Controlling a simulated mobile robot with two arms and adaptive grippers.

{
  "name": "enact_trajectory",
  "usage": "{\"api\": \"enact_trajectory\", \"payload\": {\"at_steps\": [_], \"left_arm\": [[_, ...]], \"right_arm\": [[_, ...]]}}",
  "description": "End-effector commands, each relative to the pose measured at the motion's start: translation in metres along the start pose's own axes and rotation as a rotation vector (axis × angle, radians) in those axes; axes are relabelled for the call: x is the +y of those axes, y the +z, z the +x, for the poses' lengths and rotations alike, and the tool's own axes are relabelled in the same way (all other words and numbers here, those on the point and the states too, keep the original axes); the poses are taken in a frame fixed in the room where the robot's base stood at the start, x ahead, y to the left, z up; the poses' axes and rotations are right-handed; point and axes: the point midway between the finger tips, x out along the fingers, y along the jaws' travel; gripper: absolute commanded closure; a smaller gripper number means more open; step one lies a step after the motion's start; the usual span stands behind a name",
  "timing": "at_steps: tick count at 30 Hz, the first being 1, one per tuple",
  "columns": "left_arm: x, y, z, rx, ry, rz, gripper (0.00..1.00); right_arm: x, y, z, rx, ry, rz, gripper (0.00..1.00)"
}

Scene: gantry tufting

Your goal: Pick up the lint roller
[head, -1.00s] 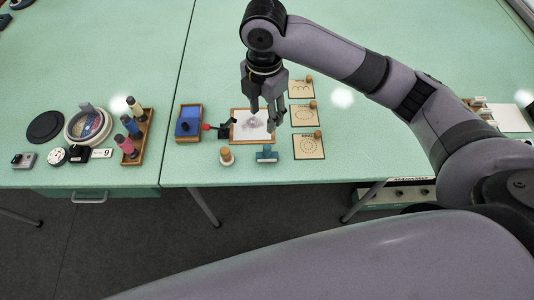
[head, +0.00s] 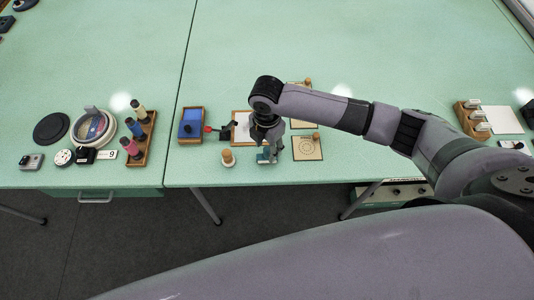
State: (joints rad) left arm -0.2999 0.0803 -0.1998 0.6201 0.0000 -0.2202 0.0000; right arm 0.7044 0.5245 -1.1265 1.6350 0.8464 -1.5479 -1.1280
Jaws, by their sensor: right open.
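A small teal tool, which looks like the lint roller (head: 264,157), is near the front edge of the green table in the head view. My right gripper (head: 270,148) points down right over it and hides part of it. The gripper is open; its fingers are partly hidden by my wrist, and I cannot tell whether they touch the tool. My left gripper is not in view.
A wooden-knobbed stamp (head: 227,158) stands just left of the tool. A framed white sheet (head: 241,125) lies behind, partly covered by my arm. A patterned card (head: 308,148) lies to the right, a blue pad box (head: 191,124) to the left.

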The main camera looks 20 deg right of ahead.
Motion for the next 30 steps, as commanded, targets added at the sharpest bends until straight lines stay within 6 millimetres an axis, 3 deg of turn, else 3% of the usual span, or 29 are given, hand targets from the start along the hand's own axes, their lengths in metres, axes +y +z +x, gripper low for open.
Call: {"api": "enact_trajectory", "payload": {"at_steps": [6,13,30], "left_arm": [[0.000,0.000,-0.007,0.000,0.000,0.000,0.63],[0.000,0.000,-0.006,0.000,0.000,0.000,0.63],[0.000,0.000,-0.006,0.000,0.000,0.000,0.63]], "right_arm": [[-0.001,0.000,0.022,-0.001,-0.001,-0.001,0.57],[0.000,0.001,0.023,-0.001,0.001,-0.001,0.57],[0.000,0.001,0.023,-0.001,0.001,-0.001,0.95]]}}
